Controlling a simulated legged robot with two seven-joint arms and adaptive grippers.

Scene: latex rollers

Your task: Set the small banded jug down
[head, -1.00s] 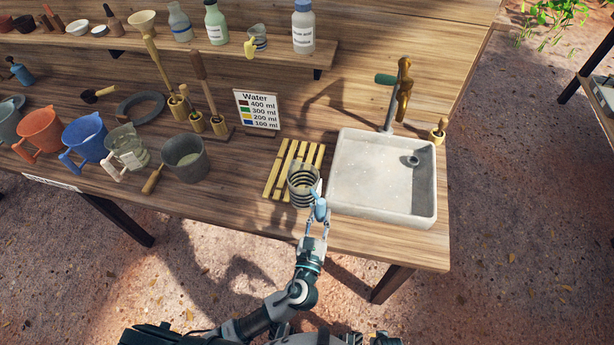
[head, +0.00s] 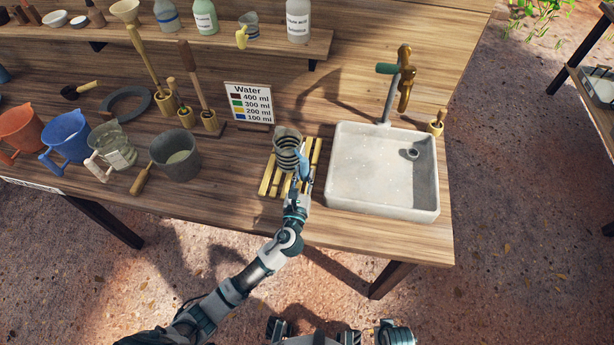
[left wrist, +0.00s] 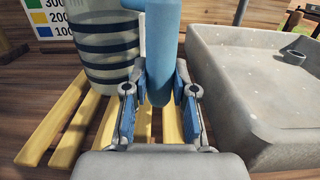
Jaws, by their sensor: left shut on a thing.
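The small banded jug (head: 287,150), grey with dark bands, is upright at the back part of the yellow slatted rack (head: 268,184). It also shows at the upper left of the left wrist view (left wrist: 100,45). My left gripper (head: 302,172) is on the near right side of the jug, shut on its blue handle (left wrist: 160,60). The handle stands between the two fingers in the left wrist view. I cannot tell whether the jug's base touches the slats or is slightly above them.
A stone sink (head: 382,175) with a tap stands just right of the rack. The water sign (head: 249,104) is behind the rack. A grey pot (head: 176,160) and several coloured jugs stand to the left. Bare wood lies between pot and rack.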

